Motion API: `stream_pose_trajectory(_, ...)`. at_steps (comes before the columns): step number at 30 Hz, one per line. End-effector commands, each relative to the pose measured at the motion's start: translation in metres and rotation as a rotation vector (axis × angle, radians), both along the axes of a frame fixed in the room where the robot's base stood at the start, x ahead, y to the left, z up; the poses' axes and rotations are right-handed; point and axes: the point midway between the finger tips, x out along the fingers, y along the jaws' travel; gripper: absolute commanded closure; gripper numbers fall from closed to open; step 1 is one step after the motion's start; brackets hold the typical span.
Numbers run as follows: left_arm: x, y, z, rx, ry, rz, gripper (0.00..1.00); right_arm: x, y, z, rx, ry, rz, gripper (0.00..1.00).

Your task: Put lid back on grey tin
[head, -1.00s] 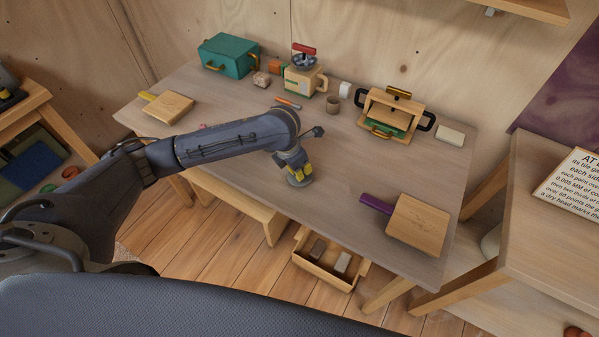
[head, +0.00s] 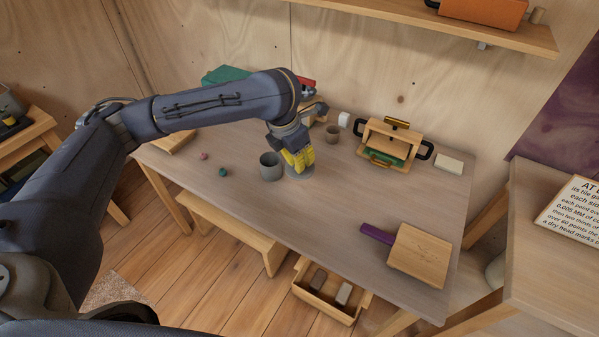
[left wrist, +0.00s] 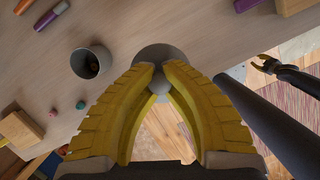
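The grey tin (head: 270,170) stands upright and open on the bench; the left wrist view shows it (left wrist: 78,62) with something brownish inside. The round grey lid (head: 301,174) is just right of the tin, under my left gripper (head: 303,168). In the left wrist view the lid (left wrist: 150,54) lies beyond the yellow fingertips, and its round knob (left wrist: 158,82) is pinched between them. The lid appears raised off the bench and apart from the tin; its height is hard to tell. My right gripper (left wrist: 264,63) is far off at the upper right of the left wrist view, open and empty.
A pink ball (head: 204,156) and a teal ball (head: 222,173) lie left of the tin. A small brown cup (head: 332,134) and a wooden press (head: 372,142) stand behind. The bench middle is clear.

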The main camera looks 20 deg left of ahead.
Motion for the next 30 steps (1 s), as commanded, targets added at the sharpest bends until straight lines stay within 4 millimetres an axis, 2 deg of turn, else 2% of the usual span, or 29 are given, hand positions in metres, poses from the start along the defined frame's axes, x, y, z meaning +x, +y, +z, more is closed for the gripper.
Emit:
stream_pose_trajectory(6, 0.001, 0.0, 0.018, 0.001, -0.001, -0.002, 1.0, 0.0, 0.0, 0.0, 0.0, 0.0, 0.0, 0.68)
stream_pose_trajectory(11, 0.016, 0.009, 0.014, 0.003, 0.003, 0.048, 1.0, 0.0, 0.0, 0.0, 0.0, 0.0, 0.0, 0.68)
stream_pose_trajectory(14, 0.036, 0.025, 0.005, 0.004, 0.003, 0.187, 1.0, 0.0, 0.0, 0.0, 0.0, 0.0, 0.0, 0.68)
stream_pose_trajectory(21, 0.074, 0.067, -0.014, 0.006, 0.002, 0.635, 1.0, 0.0, 0.0, 0.0, 0.0, 0.0, 0.0, 0.68)
stream_pose_trajectory(30, 0.102, 0.113, -0.03, 0.005, 0.003, 1.152, 1.0, 0.0, 0.0, 0.0, 0.0, 0.0, 0.0, 0.68)
